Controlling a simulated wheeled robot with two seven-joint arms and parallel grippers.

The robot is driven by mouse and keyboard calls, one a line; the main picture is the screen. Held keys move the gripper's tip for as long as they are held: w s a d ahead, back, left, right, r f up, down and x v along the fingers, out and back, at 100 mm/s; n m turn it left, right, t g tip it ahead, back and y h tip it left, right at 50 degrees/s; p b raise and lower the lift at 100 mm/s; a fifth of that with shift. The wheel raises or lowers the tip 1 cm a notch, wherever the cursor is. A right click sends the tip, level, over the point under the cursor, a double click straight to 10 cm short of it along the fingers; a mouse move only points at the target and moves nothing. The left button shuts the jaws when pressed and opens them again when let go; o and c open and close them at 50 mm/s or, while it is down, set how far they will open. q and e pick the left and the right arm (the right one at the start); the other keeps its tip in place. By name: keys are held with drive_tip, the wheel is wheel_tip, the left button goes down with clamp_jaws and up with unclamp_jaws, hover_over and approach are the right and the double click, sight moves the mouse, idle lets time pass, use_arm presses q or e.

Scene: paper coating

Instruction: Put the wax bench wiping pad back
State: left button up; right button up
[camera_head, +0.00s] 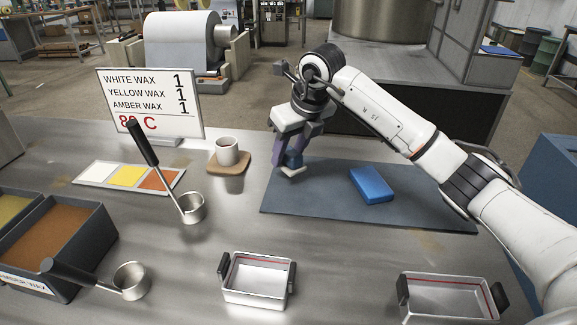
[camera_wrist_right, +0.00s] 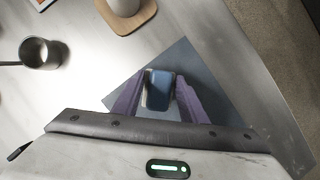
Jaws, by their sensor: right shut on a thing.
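My right gripper (camera_head: 290,162) is over the left part of a dark blue-grey mat (camera_head: 320,200). It is shut on a small blue piece with a white underside (camera_head: 293,171), which looks like the wiping pad. The held pad also shows in the right wrist view (camera_wrist_right: 158,89) between the two purple fingers. It is at or just above the mat's back left area; I cannot tell whether it touches. A separate flat blue block (camera_head: 372,185) lies on the mat, to the right of the gripper. My left gripper is not in view.
A white cup (camera_head: 227,151) on a wooden coaster (camera_head: 229,168) stands left of the mat. Two metal trays (camera_head: 257,290) (camera_head: 445,300) stand in front. Ladles (camera_head: 191,208) (camera_head: 130,281), a wax sign (camera_head: 150,105) and wax bins (camera_head: 95,240) are at left. The mat's front is clear.

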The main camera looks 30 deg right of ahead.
sight(289, 166)
drive_tip(key=shift+f, duration=1.85)
drive_tip(key=shift+f, duration=0.1)
drive_tip(key=o, duration=1)
drive_tip(key=v, duration=1.2)
